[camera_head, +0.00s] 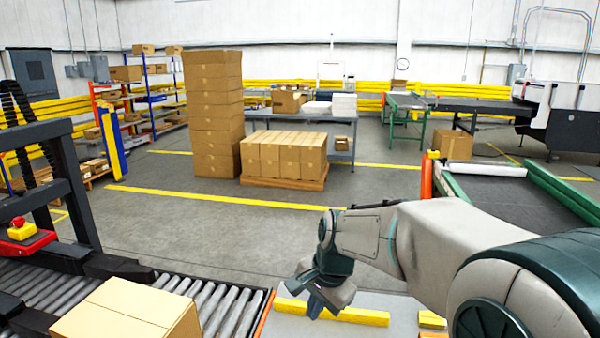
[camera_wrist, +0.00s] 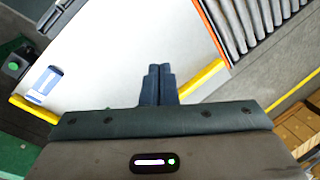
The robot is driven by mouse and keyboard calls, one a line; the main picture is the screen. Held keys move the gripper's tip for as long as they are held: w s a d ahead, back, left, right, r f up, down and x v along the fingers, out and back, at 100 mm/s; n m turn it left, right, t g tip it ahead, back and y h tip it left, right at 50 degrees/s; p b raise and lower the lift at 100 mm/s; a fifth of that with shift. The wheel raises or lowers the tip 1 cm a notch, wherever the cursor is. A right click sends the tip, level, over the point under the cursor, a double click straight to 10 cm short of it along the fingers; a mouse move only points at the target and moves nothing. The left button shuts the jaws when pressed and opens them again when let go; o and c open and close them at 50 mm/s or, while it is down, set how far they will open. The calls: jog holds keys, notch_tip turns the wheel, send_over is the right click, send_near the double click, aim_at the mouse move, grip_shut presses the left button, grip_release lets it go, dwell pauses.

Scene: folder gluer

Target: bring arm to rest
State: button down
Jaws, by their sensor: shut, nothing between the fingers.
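My arm reaches in from the right in the head view, bent downward at the wrist. My gripper (camera_head: 316,304) hangs in front of the roller conveyor's right side, over a pale surface with yellow edging. In the wrist view my gripper (camera_wrist: 159,70) shows its two dark fingers together, with nothing between them. Below the fingers is a bare white surface (camera_wrist: 150,35).
A roller conveyor (camera_head: 230,312) with a cardboard box (camera_head: 130,312) lies at the lower left. A red emergency button (camera_head: 18,222) is beside it. A green-edged dark belt (camera_head: 510,200) is at the right. Stacked cartons (camera_head: 212,115) stand behind; open floor lies between.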

jog(key=s+d+n+h, duration=0.1)
jog(key=s+d+n, duration=0.3)
jog(key=s+d, duration=0.2)
jog(key=s+d+n+t+h, duration=0.1)
jog(key=s+d+n, duration=0.3)
jog(key=s, duration=0.7)
jog(key=shift+s+d+n, duration=0.25)
jog(key=shift+d+n, duration=0.15)
jog(key=shift+d, duration=0.6)
